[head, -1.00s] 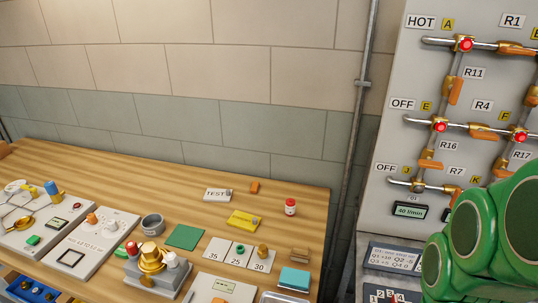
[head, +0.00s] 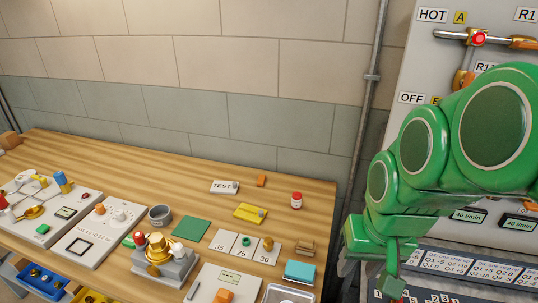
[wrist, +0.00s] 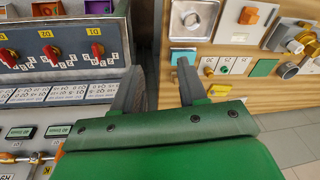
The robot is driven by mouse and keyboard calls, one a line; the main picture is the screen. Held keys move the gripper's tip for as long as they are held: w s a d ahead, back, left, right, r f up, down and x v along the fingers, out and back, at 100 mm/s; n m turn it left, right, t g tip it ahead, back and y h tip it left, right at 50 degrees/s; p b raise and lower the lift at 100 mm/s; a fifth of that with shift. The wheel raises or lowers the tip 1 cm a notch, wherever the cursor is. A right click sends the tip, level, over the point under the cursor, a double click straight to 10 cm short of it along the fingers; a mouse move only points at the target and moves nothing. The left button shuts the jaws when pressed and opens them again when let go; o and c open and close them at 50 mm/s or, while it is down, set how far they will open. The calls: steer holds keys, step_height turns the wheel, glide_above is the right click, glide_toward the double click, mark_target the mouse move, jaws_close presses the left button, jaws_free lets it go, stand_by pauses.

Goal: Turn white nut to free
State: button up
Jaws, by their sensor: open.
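A grey block (head: 172,268) on the wooden bench carries a brass fitting (head: 157,249), with a red cap on its left. A small white piece (head: 177,249) on its right looks like the white nut; its exact shape is too small to tell. The brass fitting also shows at the right edge of the wrist view (wrist: 302,38). My gripper (wrist: 158,82) is open and empty, its two grey fingers apart over the gap between the bench and the control panel. It is well to the right of the brass fitting in the head view, where its fingertips are unclear.
The wooden bench (head: 90,152) holds a green square (head: 190,229), numbered tiles (head: 245,246), a grey cup (head: 160,215) and a red-capped jar (head: 296,200). A pipe panel (head: 420,55) stands at the right. The bench's back strip is mostly clear.

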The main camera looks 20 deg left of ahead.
steer(key=w+a+r+n+t+y, duration=0.1)
steer(key=w+a+r, duration=0.15)
steer(key=a, duration=0.35)
steer(key=w+a+r+y, duration=0.1)
steer(key=w+a+r, duration=0.15)
steer(key=a, duration=0.35)
steer(key=m+g+h, duration=0.2)
steer(key=m+h, duration=0.1)
steer(key=m, duration=0.2)
glide_above(177, 247)
step_height(177, 247, down, 13)
steer(key=shift+w+d+r, duration=0.1)
steer(key=shift+w, duration=0.05)
steer(key=shift+f, duration=3.95)
steer(key=c, duration=0.8)
steer(key=shift+o, duration=0.2)
